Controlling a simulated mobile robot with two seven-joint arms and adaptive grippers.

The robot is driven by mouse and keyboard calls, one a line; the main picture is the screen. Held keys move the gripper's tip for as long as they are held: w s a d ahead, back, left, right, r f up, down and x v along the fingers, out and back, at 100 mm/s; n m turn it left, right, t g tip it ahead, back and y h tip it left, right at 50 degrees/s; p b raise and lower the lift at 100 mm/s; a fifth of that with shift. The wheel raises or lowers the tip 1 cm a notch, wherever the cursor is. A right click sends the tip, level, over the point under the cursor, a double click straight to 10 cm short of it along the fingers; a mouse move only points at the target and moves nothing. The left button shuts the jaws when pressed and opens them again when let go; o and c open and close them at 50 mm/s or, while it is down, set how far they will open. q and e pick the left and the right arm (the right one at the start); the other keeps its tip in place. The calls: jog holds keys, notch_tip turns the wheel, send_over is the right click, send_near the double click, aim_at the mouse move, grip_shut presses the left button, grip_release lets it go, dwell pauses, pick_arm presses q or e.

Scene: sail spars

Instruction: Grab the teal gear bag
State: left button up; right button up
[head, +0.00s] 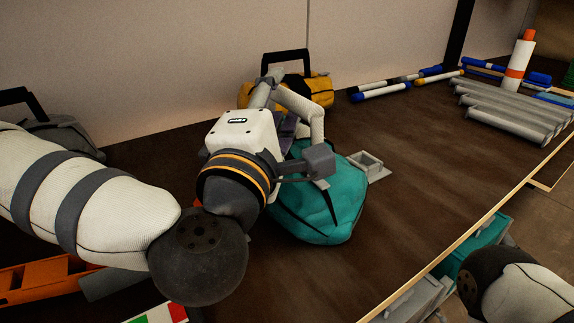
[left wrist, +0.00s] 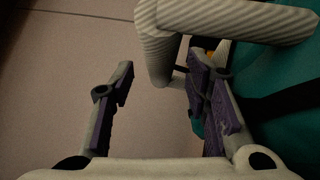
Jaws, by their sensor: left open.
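The teal gear bag (head: 335,208) lies on the dark tabletop in the middle of the head view, partly behind my left gripper. Its pale ribbed handle (head: 304,106) stands up at the gripper's far side. My left gripper (head: 284,122) is open over the bag's left side. In the left wrist view, the purple-padded fingers (left wrist: 160,100) are spread apart. The ribbed handle (left wrist: 235,18) crosses the top there, and its bent end shows between the fingers. The bag's teal side (left wrist: 292,110) fills the right. I cannot tell whether a finger touches the handle. My right gripper is out of view.
A yellow bag (head: 320,90) with a black handle stands behind, and a grey bag (head: 66,134) stands at left. Grey tubes (head: 507,108) and a white-orange cylinder (head: 519,62) are at back right. A grey bracket (head: 367,160) is beside the teal bag. Tabletop right of it is clear.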

pick_arm(q)
jog(key=shift+w+d+r, duration=0.1)
jog(key=shift+w, duration=0.25)
grip_shut()
jog(key=shift+r, duration=0.1)
